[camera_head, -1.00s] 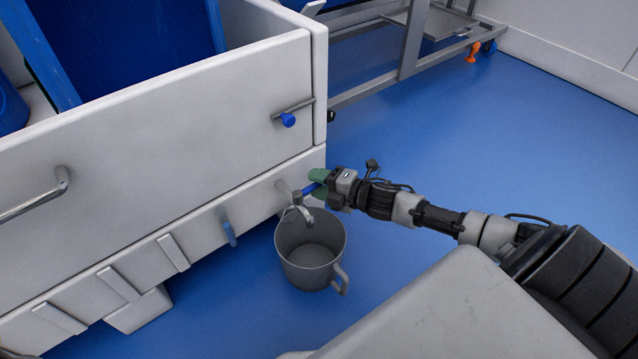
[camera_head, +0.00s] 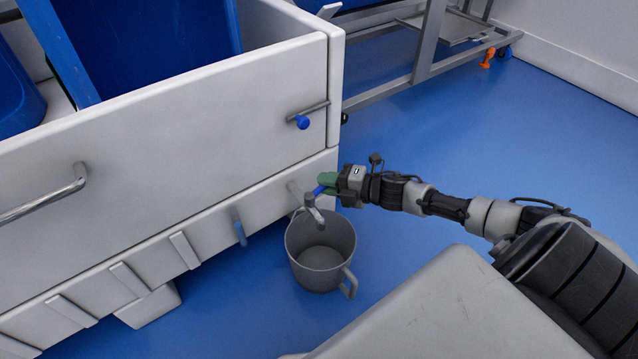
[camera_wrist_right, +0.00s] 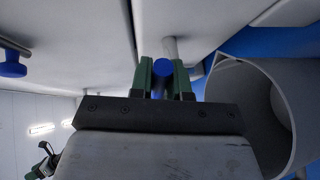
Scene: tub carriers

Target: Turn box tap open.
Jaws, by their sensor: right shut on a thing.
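The box tap (camera_head: 314,208) is a metal spout with a blue handle (camera_head: 322,189), low on the side of the white box (camera_head: 200,130). My right gripper (camera_head: 328,183) has green fingers and is shut on the blue handle. In the right wrist view the handle's round blue end (camera_wrist_right: 162,68) shows between the two green fingers (camera_wrist_right: 160,80). A grey jug (camera_head: 321,250) stands on the floor below the spout, and its inside looks empty. The jug's rim also shows in the right wrist view (camera_wrist_right: 284,100).
A second blue knob (camera_head: 302,122) on a metal bar sits higher on the box wall. A metal handle (camera_head: 50,200) is at the left. Blue tubs (camera_head: 150,40) stand in the box. A metal rack (camera_head: 425,45) is behind. Blue floor on the right is clear.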

